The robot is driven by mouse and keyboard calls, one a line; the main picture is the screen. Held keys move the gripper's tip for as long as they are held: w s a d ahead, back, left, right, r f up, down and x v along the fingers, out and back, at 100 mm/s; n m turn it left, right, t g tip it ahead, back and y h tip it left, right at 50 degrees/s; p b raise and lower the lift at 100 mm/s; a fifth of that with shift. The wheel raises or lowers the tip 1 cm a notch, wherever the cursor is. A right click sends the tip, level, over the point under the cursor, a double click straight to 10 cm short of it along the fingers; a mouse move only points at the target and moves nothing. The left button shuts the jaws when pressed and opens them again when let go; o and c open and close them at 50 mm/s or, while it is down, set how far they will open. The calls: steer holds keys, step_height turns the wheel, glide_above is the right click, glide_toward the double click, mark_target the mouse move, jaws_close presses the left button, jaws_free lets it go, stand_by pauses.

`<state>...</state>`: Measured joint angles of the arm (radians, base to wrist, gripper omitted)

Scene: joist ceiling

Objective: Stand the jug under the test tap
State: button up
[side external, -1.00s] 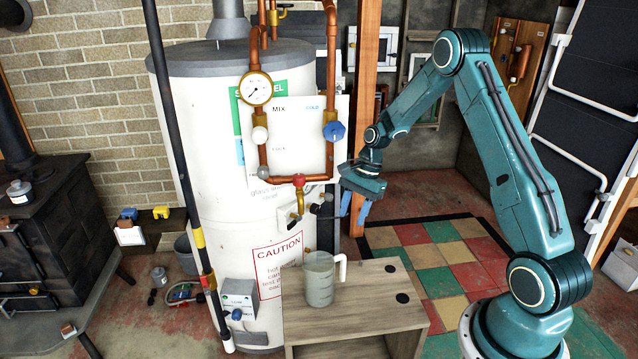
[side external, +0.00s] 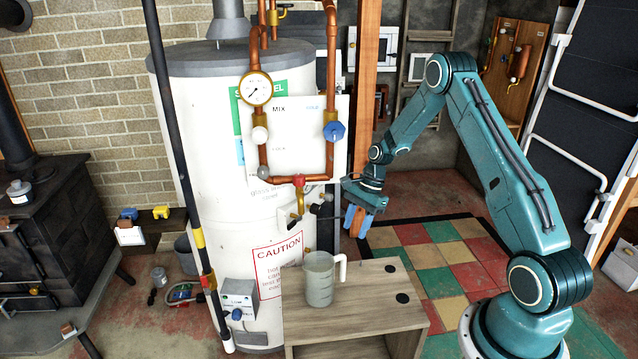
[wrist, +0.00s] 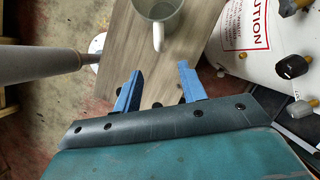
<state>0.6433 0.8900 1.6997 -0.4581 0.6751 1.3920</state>
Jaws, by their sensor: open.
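The clear jug (side external: 319,280) with a white handle stands upright on the wooden bench (side external: 368,312), close to the white cylinder. Its handle points right, toward my gripper's side. The test tap (side external: 297,213) appears to be the small brass tap on the cylinder front, above and a little left of the jug. My gripper (side external: 356,222) is open and empty, above and to the right of the jug, apart from it. In the wrist view its blue fingers (wrist: 156,88) are spread, with the jug's handle (wrist: 158,38) beyond them and the jug (wrist: 160,8) cut off at the top edge.
The white cylinder (side external: 225,130) carries copper pipes, a gauge (side external: 256,89) and a blue valve (side external: 334,131). A wooden post (side external: 364,100) stands behind my gripper. The bench top right of the jug is clear apart from dark round spots. A black pole (side external: 178,150) stands left.

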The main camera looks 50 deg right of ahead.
mark_target(341, 267)
steer(key=shift+x, duration=6.75)
jaws_close()
